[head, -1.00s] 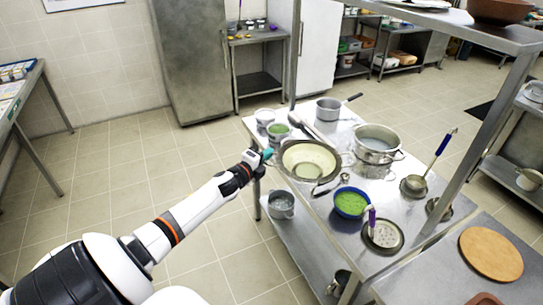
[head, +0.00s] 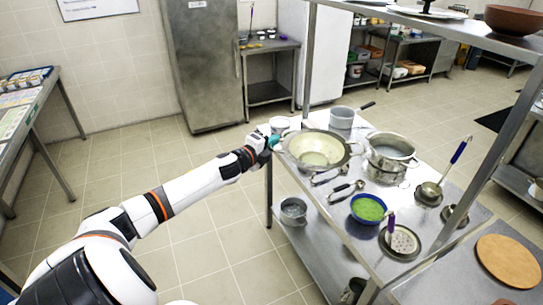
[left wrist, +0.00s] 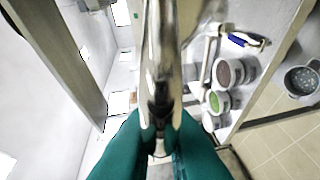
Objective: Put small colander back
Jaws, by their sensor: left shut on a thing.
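A wide, shallow metal bowl with a pale inside and side handles (head: 315,149), which I take to be the small colander, is held over the worktable's left part. I cannot make out holes in it. My left gripper (head: 274,142) is shut on its left side. In the left wrist view the teal fingers (left wrist: 158,150) close on a shiny metal part (left wrist: 160,50) that runs up the picture's middle. The bowl hides part of the table behind it. My right gripper is not in view.
On the worktable stand a large pot (head: 390,150), a saucepan (head: 342,117), a blue bowl of green food (head: 368,209), a skimmer (head: 402,241) and ladles (head: 430,190). A grey pot-like vessel (head: 293,210) sits on the lower shelf. A shelf post (head: 495,130) rises at right.

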